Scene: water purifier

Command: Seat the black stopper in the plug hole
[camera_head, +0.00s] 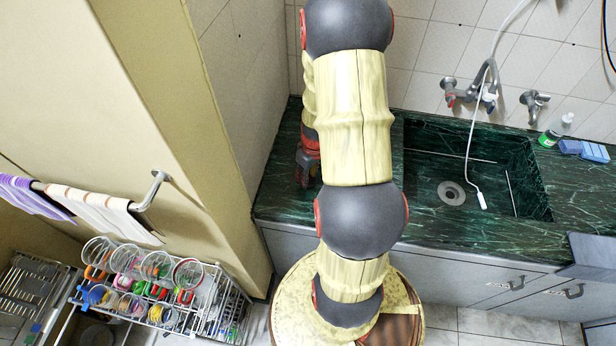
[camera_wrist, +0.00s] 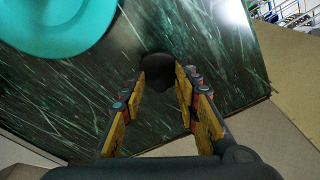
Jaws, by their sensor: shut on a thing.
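The black stopper (camera_wrist: 158,70) shows in the wrist view as a dark rounded piece at the tips of my gripper (camera_wrist: 161,82). The two yellow-padded fingers close on its sides. Green marble countertop lies behind it; I cannot tell how far above the surface it is. In the head view my arm covers much of the middle, and the gripper shows only partly at the left end of the counter, with the stopper not discernible. The round metal plug hole (camera_head: 451,193) is in the floor of the green sink (camera_head: 525,185), to the right of my arm.
A teal rounded object (camera_wrist: 55,22) is close by in the wrist view. A white hose (camera_head: 475,130) hangs from the wall tap (camera_head: 470,92) into the sink near the plug hole. A bottle (camera_head: 556,131) and blue boxes (camera_head: 583,150) stand right of the sink. A dish rack (camera_head: 165,290) stands lower left.

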